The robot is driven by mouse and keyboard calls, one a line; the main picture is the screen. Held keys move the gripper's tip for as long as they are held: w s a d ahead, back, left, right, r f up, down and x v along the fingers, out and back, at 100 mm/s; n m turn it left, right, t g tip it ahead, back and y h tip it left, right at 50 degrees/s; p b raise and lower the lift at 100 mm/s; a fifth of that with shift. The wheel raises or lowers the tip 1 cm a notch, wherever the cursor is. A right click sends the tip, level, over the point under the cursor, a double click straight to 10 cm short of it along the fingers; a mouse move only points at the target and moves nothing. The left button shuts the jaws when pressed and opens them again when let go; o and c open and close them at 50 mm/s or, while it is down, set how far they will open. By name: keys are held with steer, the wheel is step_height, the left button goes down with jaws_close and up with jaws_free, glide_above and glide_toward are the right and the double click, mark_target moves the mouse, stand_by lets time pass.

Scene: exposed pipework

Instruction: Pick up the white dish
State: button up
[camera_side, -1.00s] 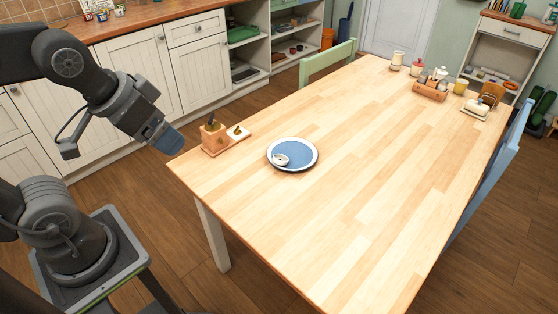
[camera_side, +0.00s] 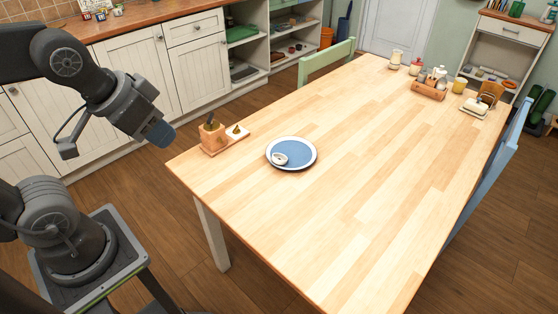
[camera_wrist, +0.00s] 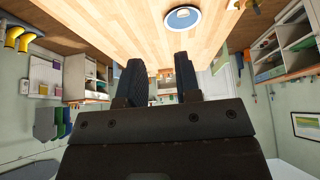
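A small white dish (camera_side: 280,159) sits on the lower left part of a round plate (camera_side: 297,152) with a blue middle and white rim. The plate lies on the wooden table near its left end. In the wrist view the plate (camera_wrist: 169,25) is at the top, with the small dish (camera_wrist: 183,14) on it. My gripper (camera_side: 162,134) is in the air off the table's left end, well apart from the dish. In the wrist view my gripper (camera_wrist: 159,66) shows two dark fingers with a clear gap and nothing between them.
A wooden stand (camera_side: 213,139) with small items is at the table's left edge, between my gripper and the plate. A wooden caddy (camera_side: 429,90), cups and a tray stand at the far end. A green chair (camera_side: 327,61) is behind the table. The table's middle is clear.

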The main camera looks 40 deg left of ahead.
steer(key=m+g, duration=0.6)
steer(key=m, duration=1.2)
glide_above(276, 156)
steer(key=s+d, duration=0.2)
steer(key=d, duration=0.1)
steer(key=f, duration=2.6)
steer(key=shift+a+f, duration=0.25)
steer(key=shift+f, duration=0.1)
steer(key=shift+s+a+f, duration=0.1)
steer(key=shift+a+f, duration=0.05)
steer(key=shift+f, duration=1.35)
steer(key=shift+a+f, duration=0.1)
steer(key=shift+f, duration=1.35)
jaws_close()
